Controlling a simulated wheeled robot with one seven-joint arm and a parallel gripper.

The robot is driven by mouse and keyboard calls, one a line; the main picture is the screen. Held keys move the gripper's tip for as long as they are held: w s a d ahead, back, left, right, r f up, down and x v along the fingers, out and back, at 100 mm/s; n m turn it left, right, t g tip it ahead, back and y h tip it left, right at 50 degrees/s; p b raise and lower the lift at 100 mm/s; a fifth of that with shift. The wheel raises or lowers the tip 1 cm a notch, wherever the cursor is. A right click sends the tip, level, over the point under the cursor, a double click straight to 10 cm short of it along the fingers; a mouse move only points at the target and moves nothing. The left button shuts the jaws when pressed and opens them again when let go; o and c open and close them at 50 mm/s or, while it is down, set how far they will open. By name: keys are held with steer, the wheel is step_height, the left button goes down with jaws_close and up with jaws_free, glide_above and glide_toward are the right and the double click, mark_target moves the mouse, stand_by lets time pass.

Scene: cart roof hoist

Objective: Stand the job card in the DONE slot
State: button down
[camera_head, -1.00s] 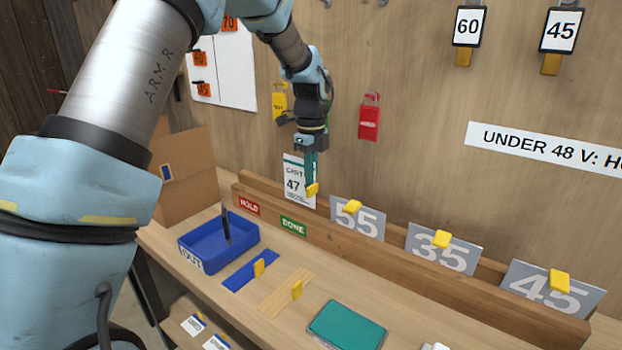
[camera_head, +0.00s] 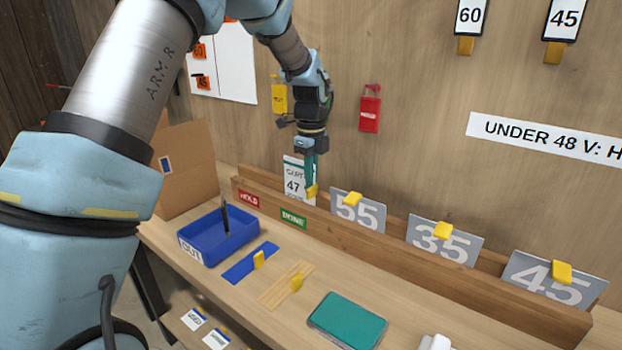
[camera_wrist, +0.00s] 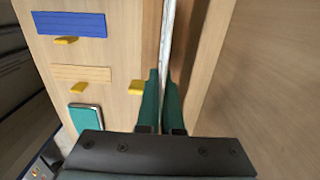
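The job card (camera_head: 293,183), white with "CART 47" on it, stands upright at the wooden rack (camera_head: 400,258), above the green DONE label (camera_head: 293,219). My gripper (camera_head: 311,178) is at the card's right edge, its fingers pointing down. In the wrist view the two green fingers of my gripper (camera_wrist: 162,98) are close together on either side of the card's thin edge (camera_wrist: 168,40). A yellow tab (camera_head: 312,191) shows at the card's lower right. The card's bottom edge is hidden behind the rack's front board, so I cannot tell whether it touches the slot floor.
The red HOLD label (camera_head: 249,199) is left of DONE. Grey plates 55 (camera_head: 357,212), 35 (camera_head: 445,242) and 45 (camera_head: 553,281) stand in the rack to the right. A blue OUT tray (camera_head: 205,246) and a teal tablet (camera_head: 347,320) lie in front.

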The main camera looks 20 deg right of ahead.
steer(key=shift+f, duration=0.2)
steer(key=c, duration=1.5)
jaws_free()
steer(key=shift+c, duration=0.2)
steer(key=o, duration=1)
steer(key=shift+r+p, duration=2.8)
steer(key=shift+r, duration=0.75)
